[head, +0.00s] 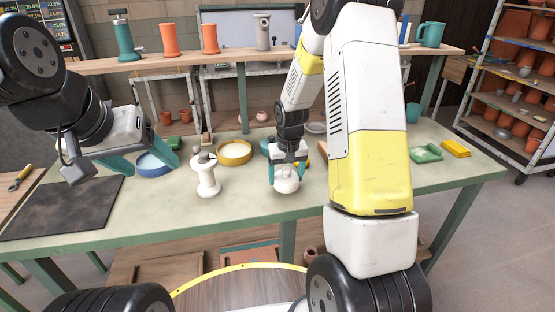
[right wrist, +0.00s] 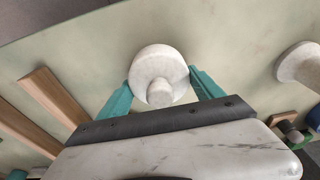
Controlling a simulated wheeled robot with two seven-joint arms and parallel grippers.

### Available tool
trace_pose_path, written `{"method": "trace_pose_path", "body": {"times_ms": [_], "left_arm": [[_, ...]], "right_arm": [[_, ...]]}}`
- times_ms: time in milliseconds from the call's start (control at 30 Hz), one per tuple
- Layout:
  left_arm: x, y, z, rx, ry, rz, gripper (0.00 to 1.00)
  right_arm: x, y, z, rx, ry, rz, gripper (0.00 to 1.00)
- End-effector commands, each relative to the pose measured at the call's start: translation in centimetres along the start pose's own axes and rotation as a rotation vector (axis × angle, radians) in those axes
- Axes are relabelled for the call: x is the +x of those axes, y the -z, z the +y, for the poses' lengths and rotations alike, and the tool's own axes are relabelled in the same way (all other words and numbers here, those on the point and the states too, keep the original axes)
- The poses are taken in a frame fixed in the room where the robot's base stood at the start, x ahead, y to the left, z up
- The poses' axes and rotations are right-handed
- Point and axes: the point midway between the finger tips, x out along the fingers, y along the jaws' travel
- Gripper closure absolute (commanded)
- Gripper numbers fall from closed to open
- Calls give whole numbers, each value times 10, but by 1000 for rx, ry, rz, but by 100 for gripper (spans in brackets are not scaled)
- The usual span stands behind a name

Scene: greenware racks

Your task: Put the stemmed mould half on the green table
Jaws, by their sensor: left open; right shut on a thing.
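The stemmed mould half (head: 287,184) is a white, round piece near the front edge of the green table (head: 260,208). My right gripper (head: 287,172) is shut on it from above. In the right wrist view the mould half (right wrist: 168,62) shows as a pale disc with a short round stem facing the camera, between the teal fingers (right wrist: 160,92). I cannot tell whether its underside touches the table. My left gripper (head: 140,158) is open and empty over the left part of the table, near a blue-rimmed bowl (head: 155,170).
A white spool-shaped piece (head: 206,178) stands left of the mould half. A yellow-rimmed bowl (head: 234,153) is behind it. A dark mat (head: 62,207) covers the table's left end. A green sponge-like item (head: 426,153) and a yellow block (head: 455,148) lie at right.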

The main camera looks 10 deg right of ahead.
Motion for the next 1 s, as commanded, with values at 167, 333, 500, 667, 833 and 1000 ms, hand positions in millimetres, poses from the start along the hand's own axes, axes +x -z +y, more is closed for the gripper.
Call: {"method": "trace_pose_path", "body": {"times_ms": [167,333,500,667,833,1000], "left_arm": [[0,0,0,0,0,0,33],[0,0,0,0,0,0,33],[0,0,0,0,0,0,33],[0,0,0,0,0,0,33],[0,0,0,0,0,0,33],[0,0,0,0,0,0,33]], "right_arm": [[5,0,0,1,0,1,70],[5,0,0,1,0,2,70],[5,-1,0,1,0,1,70],[7,-1,0,1,0,1,70],[10,-2,0,0,0,0,70],[14,-2,0,1,0,-1,70]]}}
